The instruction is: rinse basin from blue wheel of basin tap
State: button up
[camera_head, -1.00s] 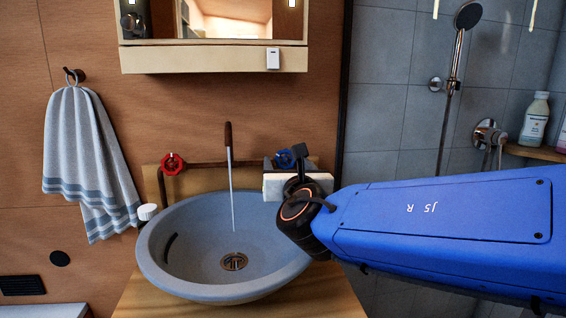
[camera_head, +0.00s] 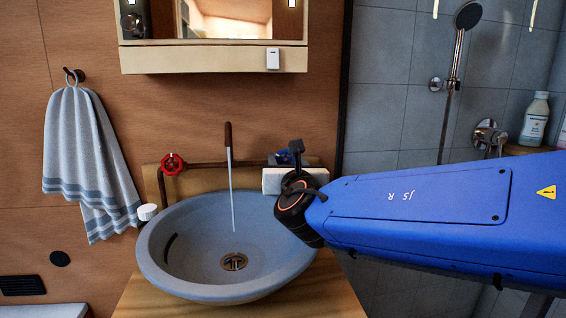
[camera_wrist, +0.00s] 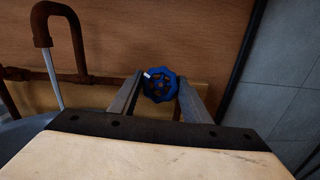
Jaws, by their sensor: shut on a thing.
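The blue wheel (camera_head: 281,158) of the basin tap is on the right end of the brown pipe, partly hidden by my gripper in the head view. In the wrist view the blue wheel (camera_wrist: 159,85) sits between the two fingertips. My gripper (camera_wrist: 161,80) is shut on it, one finger at each side. The head view shows my gripper (camera_head: 284,157) reaching it from the right. A thin stream of water (camera_head: 232,205) runs from the brown spout (camera_head: 228,134) into the grey round basin (camera_head: 190,268), toward the drain (camera_head: 233,261).
A red wheel (camera_head: 172,164) is on the left end of the pipe. A small white-capped item (camera_head: 147,212) stands at the basin's left rim. A towel (camera_head: 88,150) hangs at left. The mirror shelf (camera_head: 200,60) is above; the tiled shower wall (camera_head: 395,110) is at right.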

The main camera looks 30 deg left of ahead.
jog(key=shift+a+m, duration=0.1)
jog(key=shift+m, duration=0.2)
jog(key=m+h, duration=0.1)
jog(key=m, duration=0.1)
jog(key=m+t+h, duration=0.1)
jog(key=m, duration=0.1)
jog(key=shift+s+a+m, duration=0.1)
jog(key=shift+s+m, duration=0.05)
jog(key=shift+m, duration=0.15)
jog(key=m+h, duration=0.2)
jog(key=m, duration=0.1)
jog(key=shift+t, duration=0.3)
jog(key=m+h, duration=0.1)
jog(key=m, duration=0.2)
jog(key=m+h, duration=0.1)
jog(key=m, duration=0.2)
jog(key=shift+a+r+h, duration=0.1)
jog(key=shift+r+h, duration=0.05)
jog(key=shift+h, duration=0.25)
jog(key=shift+m+g, duration=0.4)
jog(key=o, duration=1)
jog(key=shift+o, duration=0.2)
jog(key=v, duration=1.7)
jog(key=shift+s, duration=0.3)
